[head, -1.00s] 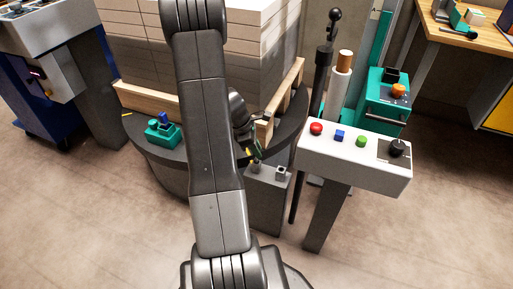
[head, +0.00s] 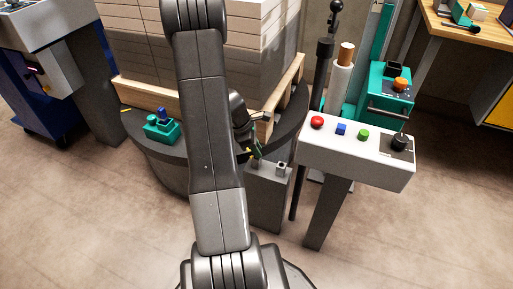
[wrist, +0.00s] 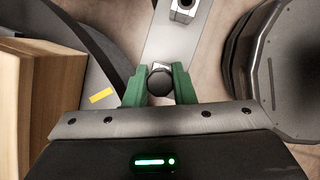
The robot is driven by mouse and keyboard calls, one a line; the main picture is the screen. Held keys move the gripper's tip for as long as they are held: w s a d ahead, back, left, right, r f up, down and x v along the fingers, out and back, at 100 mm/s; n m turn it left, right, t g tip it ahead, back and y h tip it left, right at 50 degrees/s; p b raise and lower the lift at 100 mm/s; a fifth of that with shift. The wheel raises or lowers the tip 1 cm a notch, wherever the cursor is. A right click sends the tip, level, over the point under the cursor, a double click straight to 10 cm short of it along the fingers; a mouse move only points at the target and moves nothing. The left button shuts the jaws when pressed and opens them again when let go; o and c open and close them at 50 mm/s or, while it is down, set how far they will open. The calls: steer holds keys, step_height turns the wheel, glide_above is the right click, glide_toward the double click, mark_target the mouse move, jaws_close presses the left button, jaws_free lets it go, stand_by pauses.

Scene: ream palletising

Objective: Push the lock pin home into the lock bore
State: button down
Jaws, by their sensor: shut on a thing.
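My gripper (wrist: 159,88) has its two green fingers on either side of a dark round knob (wrist: 160,83), which looks like the head of the lock pin, and is shut on it. The pin's shaft is hidden below the knob. A pale metal piece shows just behind the knob, over the grey post top (wrist: 172,42). A square metal fitting with a dark opening (wrist: 183,7) sits farther along that top; it also shows in the head view (head: 281,169). I cannot tell which part is the lock bore, or how deep the pin sits. In the head view my gripper (head: 257,154) is small and partly hidden.
The dark round turntable (head: 165,169) carries a wooden pallet (head: 150,97) with stacked reams (head: 262,62). A teal fixture with a blue knob (head: 162,127) stands on its left rim. A button console (head: 355,155) is close on the right. Open floor lies in front.

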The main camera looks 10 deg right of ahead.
steer(key=shift+f+b, duration=0.5)
steer(key=shift+f, duration=0.3)
steer(key=c, duration=1.1)
jaws_free()
steer(key=shift+c, duration=0.2)
steer(key=shift+r, duration=0.1)
steer(key=p+v, duration=0.5)
steer(key=v, duration=0.8)
steer(key=shift+a+r, duration=0.15)
steer(key=shift+r, duration=0.2)
